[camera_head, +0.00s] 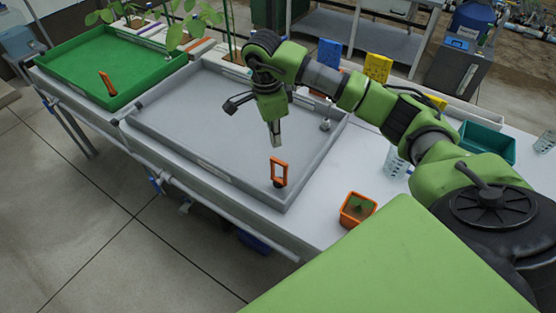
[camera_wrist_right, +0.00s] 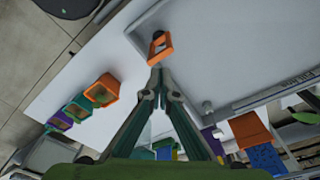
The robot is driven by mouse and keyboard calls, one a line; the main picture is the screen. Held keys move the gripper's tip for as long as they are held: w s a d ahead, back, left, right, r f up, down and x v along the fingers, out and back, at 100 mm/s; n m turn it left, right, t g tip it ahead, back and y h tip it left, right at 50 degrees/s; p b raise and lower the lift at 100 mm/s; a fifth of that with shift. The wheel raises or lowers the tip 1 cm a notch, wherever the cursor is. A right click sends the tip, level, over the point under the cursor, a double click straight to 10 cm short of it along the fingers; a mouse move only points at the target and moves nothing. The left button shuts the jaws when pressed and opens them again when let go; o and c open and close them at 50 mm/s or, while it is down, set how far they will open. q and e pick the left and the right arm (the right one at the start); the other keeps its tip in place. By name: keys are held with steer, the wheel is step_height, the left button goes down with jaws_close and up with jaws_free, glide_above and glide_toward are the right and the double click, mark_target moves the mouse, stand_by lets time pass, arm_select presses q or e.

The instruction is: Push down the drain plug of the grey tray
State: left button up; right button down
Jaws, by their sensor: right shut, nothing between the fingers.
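The grey tray (camera_head: 180,125) lies on the white bench. Its drain plug (camera_head: 279,172) has an upright orange loop handle with a dark foot, near the tray's front right corner. The plug also shows in the right wrist view (camera_wrist_right: 160,47), just beyond my fingertips. My right gripper (camera_head: 277,143) points down over the tray, shut and empty, above and slightly behind the handle in the head view. In the wrist view the right gripper (camera_wrist_right: 160,76) has its fingertips together. A gap to the handle seems to remain; contact cannot be told. My left gripper is out of view.
A green tray (camera_head: 85,68) with its own orange handle (camera_head: 107,84) is at the left. An orange pot (camera_head: 356,209) stands right of the grey tray. Clear cups (camera_head: 395,163) and a teal bin (camera_head: 487,144) are further right. Plants stand behind.

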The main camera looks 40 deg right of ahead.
mark_target(279, 161)
steer(key=shift+f, duration=0.1)
stand_by(0.3)
steer(key=shift+s+d+f+b, duration=0.15)
steer(key=shift+f+b, duration=0.9)
steer(key=shift+f, duration=0.65)
steer(key=shift+w+d+f+b, duration=0.15)
steer(key=shift+f+b, duration=0.85)
steer(key=shift+f, duration=0.7)
steer(key=shift+s, duration=0.15)
